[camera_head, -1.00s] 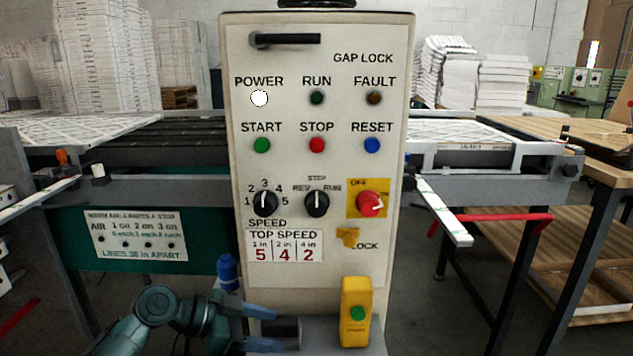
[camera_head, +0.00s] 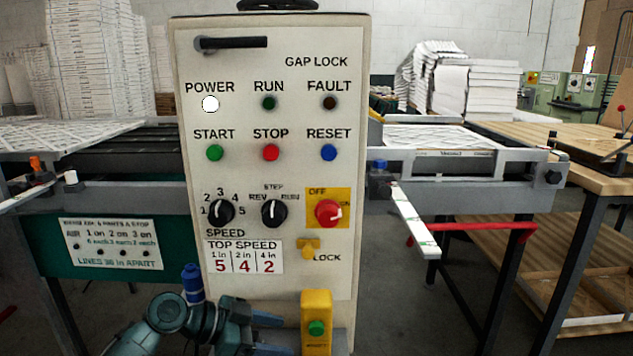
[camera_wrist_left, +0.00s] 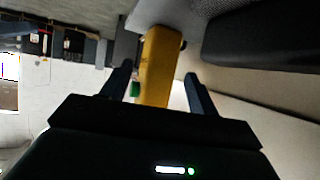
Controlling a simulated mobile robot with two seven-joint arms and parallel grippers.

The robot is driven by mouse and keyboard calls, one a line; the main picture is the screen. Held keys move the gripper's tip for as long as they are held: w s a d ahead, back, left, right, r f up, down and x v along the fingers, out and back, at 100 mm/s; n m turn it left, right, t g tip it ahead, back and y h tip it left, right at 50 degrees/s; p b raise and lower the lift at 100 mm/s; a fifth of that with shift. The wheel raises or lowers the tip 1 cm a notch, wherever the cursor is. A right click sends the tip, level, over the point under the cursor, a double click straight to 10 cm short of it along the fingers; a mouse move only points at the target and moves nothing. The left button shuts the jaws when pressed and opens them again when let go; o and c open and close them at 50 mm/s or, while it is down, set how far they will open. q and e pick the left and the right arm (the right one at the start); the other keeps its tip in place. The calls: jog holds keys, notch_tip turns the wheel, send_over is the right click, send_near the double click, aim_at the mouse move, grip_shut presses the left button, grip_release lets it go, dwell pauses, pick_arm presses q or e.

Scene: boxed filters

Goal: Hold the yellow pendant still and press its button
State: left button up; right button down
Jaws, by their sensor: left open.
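The yellow pendant (camera_head: 316,301) stands upright on the ledge at the lower front of the control panel, with its green button (camera_head: 316,328) facing me. My left gripper (camera_head: 287,335) is open just left of the pendant, its fingers pointing right toward it. A small gap shows between the fingertips and the pendant in the head view. In the left wrist view the pendant (camera_wrist_left: 160,65) appears ahead, between the two open fingers (camera_wrist_left: 158,88), and its green button (camera_wrist_left: 135,90) shows at its left side. My right gripper is not in view.
The pale control panel (camera_head: 300,275) rises behind the pendant, with lamps, buttons and knobs. A red knob on a yellow plate (camera_head: 342,193) and a yellow lock tab (camera_head: 308,247) sit above the pendant.

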aim_at(307, 342)
pick_arm(q)
jog(key=b+x, duration=0.1)
jog(key=x, duration=0.3)
jog(key=shift+d, duration=0.1)
jog(key=b+x, duration=0.2)
jog(key=x, duration=0.1)
jog(key=shift+f, duration=0.1)
jog(key=shift+w+d+f, duration=0.15)
jog(key=shift+d, duration=0.3)
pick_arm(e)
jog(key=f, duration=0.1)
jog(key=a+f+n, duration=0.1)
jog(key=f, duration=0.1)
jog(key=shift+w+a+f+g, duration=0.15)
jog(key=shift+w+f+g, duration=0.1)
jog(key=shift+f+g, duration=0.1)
pick_arm(q)
jog(key=c, duration=0.6)
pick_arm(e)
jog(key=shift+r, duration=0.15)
pick_arm(q)
jog(key=o, duration=0.8)
jog(key=shift+o, duration=0.2)
